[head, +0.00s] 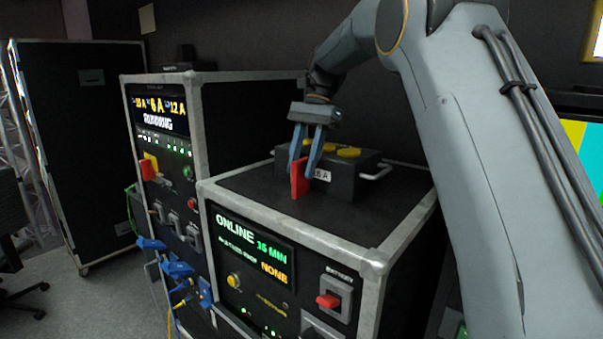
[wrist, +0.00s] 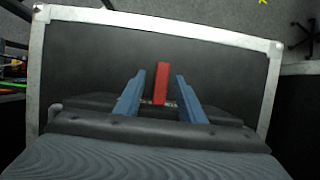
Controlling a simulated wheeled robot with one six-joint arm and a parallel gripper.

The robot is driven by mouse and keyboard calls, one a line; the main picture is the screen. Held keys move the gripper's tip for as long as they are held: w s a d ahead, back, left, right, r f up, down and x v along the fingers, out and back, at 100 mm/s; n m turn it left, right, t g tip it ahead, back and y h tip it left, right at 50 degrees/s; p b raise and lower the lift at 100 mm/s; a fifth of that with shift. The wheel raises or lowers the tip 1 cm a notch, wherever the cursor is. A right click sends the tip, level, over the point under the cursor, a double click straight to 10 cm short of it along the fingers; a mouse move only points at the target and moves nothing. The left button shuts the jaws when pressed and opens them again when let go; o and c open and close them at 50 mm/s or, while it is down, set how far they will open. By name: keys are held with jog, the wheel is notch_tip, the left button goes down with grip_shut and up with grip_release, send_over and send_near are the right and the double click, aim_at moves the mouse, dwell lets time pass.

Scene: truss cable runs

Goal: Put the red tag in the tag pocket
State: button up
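The red tag (head: 299,180) stands upright on top of the front case, against or just before the labelled side of a dark box. My gripper (head: 305,168) points down at it, with a finger to either side of its upper part. In the wrist view the red tag (wrist: 162,82) shows between the two blue fingers of my gripper (wrist: 160,78), with a gap on each side. The gripper is open. I cannot make out the tag pocket for certain; a yellow and red piece (head: 149,167) is on the left rack's front panel.
The dark box (head: 345,172) has yellow knobs on top and a side handle (head: 377,173). The front case (head: 370,222) has metal edges and a red switch (head: 328,300). The taller left rack (head: 170,95) carries blue plugs and cables. The case top beside the tag is bare.

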jog(key=shift+s+a+f, duration=0.15)
jog(key=shift+f, duration=0.45)
grip_shut()
jog(key=shift+r, duration=0.2)
